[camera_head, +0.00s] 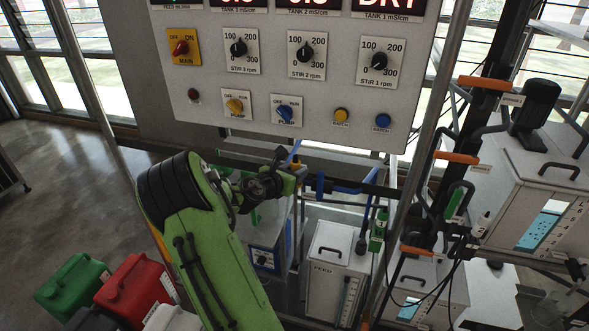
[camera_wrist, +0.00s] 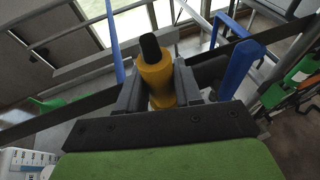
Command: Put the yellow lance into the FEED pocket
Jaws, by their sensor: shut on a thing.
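My gripper (camera_wrist: 160,85) is shut on the yellow lance (camera_wrist: 155,78); its yellow body with a black tip sits between the two grey fingers in the wrist view. A white tank labelled FEED (camera_head: 325,270) stands below and right of my gripper. I cannot tell which part is the FEED pocket. Blue brackets (camera_head: 320,185) on a dark rail are just right of my gripper; one also shows in the wrist view (camera_wrist: 238,68).
The control panel (camera_head: 290,100) hangs above my gripper. A metal post (camera_head: 408,170) and an orange-handled rack (camera_head: 457,157) stand right, with another white tank (camera_head: 540,190) beyond. Green (camera_head: 73,287) and red (camera_head: 136,288) canisters stand lower left. Floor at left is clear.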

